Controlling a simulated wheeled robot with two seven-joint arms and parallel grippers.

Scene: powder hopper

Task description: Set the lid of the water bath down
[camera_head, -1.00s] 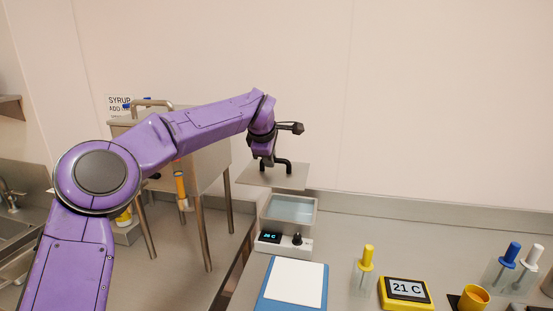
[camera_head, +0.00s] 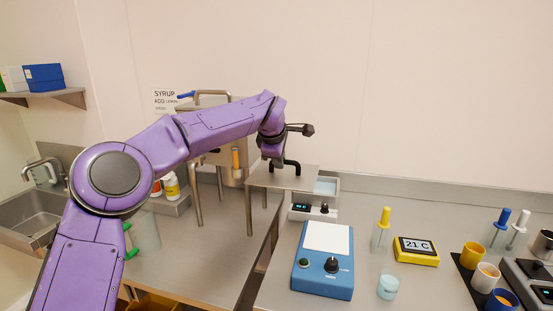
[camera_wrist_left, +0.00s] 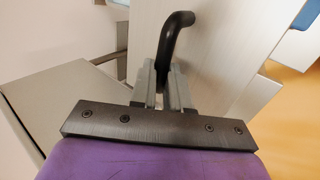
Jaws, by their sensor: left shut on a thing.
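The lid (camera_head: 302,178) of the water bath is a flat grey metal plate with a black bent handle. In the left wrist view the jaws (camera_wrist_left: 169,88) close on the black handle (camera_wrist_left: 176,42), with the plate beyond. The water bath (camera_head: 326,187) is a light box with pale water and a front panel with a display. The lid hides part of it. My right gripper is not in view.
A blue stirrer (camera_head: 323,275) with a white top stands in front of the bath. A beaker (camera_head: 388,287), a yellow thermometer display (camera_head: 416,250) and cups stand to the right. The steel hopper (camera_head: 217,125) on legs stands left.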

